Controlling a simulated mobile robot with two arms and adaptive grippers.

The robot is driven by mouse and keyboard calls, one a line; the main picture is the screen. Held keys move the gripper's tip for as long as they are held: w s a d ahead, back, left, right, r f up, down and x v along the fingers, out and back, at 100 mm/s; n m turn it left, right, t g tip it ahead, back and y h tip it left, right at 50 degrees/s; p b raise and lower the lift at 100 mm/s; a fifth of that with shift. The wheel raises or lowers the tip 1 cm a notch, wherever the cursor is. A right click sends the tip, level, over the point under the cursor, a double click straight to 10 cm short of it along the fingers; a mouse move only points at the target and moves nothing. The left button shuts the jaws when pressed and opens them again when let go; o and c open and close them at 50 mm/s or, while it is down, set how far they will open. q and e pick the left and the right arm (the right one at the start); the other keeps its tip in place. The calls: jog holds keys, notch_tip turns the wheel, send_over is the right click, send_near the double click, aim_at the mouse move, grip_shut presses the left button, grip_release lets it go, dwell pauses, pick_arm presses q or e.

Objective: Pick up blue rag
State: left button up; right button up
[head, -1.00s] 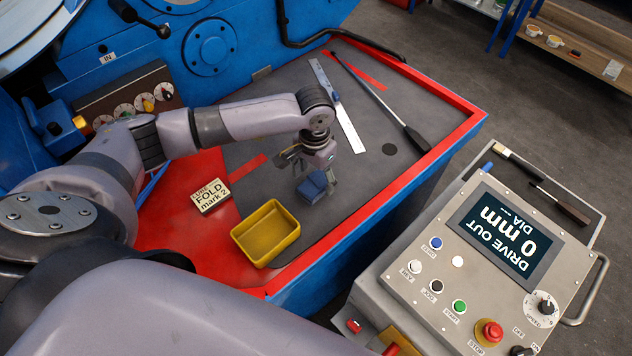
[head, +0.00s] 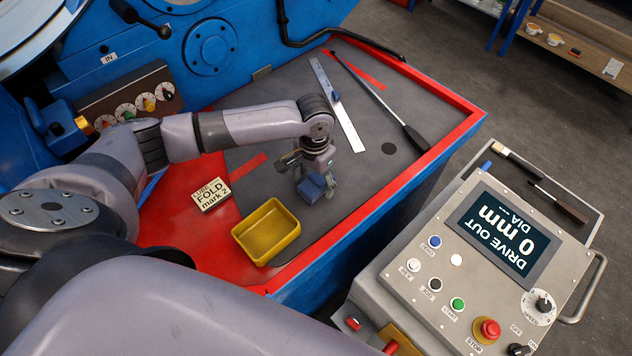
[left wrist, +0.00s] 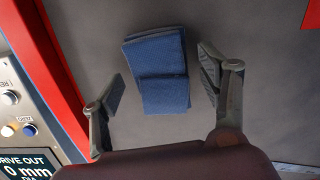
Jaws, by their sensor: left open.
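The blue rag (head: 311,187) is a small folded cloth lying on the grey mat of the machine's bed, right of the yellow tray. It also shows in the left wrist view (left wrist: 160,72), between and a little beyond my open fingertips. My left gripper (head: 316,182) is directly over the rag in the head view, partly covering it. In the left wrist view my left gripper (left wrist: 163,85) is open, with one finger on each side of the rag and a gap at both sides. My right gripper is not in view.
A yellow tray (head: 266,232) stands just left of the rag, and a small labelled box (head: 210,195) is further left. A steel ruler (head: 337,105) and a black-handled bar (head: 380,102) lie behind. A red rim (head: 440,150) edges the bed. A control panel (head: 490,260) stands front right.

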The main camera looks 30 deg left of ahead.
pick_arm(q)
jog(key=shift+c, duration=0.4)
jog(key=c, duration=1.1)
